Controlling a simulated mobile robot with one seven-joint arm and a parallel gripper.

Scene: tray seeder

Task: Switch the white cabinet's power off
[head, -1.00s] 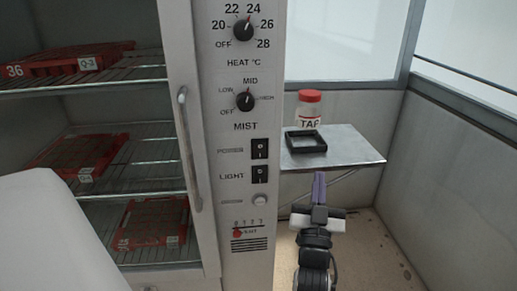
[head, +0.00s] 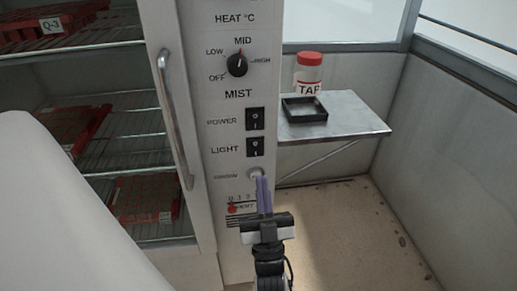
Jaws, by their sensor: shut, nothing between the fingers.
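The white cabinet's control panel (head: 220,165) stands upright in the middle of the head view. The black power rocker switch (head: 255,119) sits beside the POWER label, directly above the matching light switch (head: 254,147). Which side of the power switch is pressed in is too small to tell. My gripper (head: 263,182) is shut and empty, its purple fingers pointing up. In the picture it lies below the two switches, over the lower right of the panel by the round button (head: 255,173). I cannot tell whether the fingertips touch the panel.
The mist knob (head: 237,64) is above the switches. A long door handle (head: 175,120) runs along the panel's left, beside shelves with red trays (head: 145,198). At right, a metal side shelf (head: 350,118) holds a red-capped TAP jar (head: 308,76) and a black tray (head: 304,109).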

